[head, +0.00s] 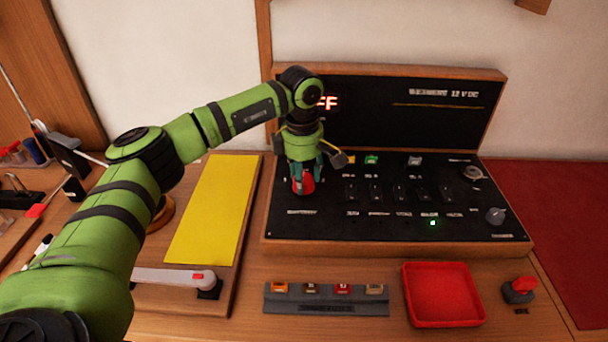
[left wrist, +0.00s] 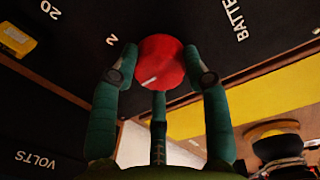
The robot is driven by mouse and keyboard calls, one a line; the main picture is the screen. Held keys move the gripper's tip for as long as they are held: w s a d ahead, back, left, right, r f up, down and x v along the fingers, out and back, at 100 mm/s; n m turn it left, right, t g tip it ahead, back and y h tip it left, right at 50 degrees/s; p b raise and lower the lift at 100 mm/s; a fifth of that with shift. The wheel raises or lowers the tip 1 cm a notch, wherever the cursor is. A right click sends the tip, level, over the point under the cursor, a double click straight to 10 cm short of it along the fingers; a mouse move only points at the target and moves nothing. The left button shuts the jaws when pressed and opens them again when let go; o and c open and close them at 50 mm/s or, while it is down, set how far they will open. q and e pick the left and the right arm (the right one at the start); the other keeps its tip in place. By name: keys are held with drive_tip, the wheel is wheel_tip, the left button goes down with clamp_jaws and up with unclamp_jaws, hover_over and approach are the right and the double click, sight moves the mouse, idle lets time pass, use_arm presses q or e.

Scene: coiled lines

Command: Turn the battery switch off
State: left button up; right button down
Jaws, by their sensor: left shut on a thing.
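The battery switch is a round red knob (head: 304,184) at the left of the black switch panel (head: 400,220). In the left wrist view the red knob (left wrist: 160,62) shows a short white mark, with the label "BATTE..." beside it and a "2" on its other side. My left gripper (head: 302,176) points down at the panel, its green fingers (left wrist: 162,75) closed around the knob. A red display (head: 328,102) behind my arm shows letters ending in "FF"; the rest is hidden. My right gripper is not in view.
The panel's rocker switches (head: 398,193) and a lit green lamp (head: 433,223) are right of the gripper. A yellow sheet (head: 213,208) is left.

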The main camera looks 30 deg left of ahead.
use_arm(q)
drive_tip(key=o, duration=1.1)
drive_tip(key=shift+s+a+f, duration=0.15)
drive_tip(key=shift+f, duration=0.1)
drive_tip(key=shift+o, duration=0.2)
drive_tip(key=shift+a+r, duration=0.1)
drive_tip(key=shift+r, duration=0.1)
drive_tip(key=shift+r, duration=0.2)
wheel_tip(320, 180, up, 11)
drive_tip(key=shift+s+r, duration=0.2)
drive_tip(key=shift+s, duration=0.1)
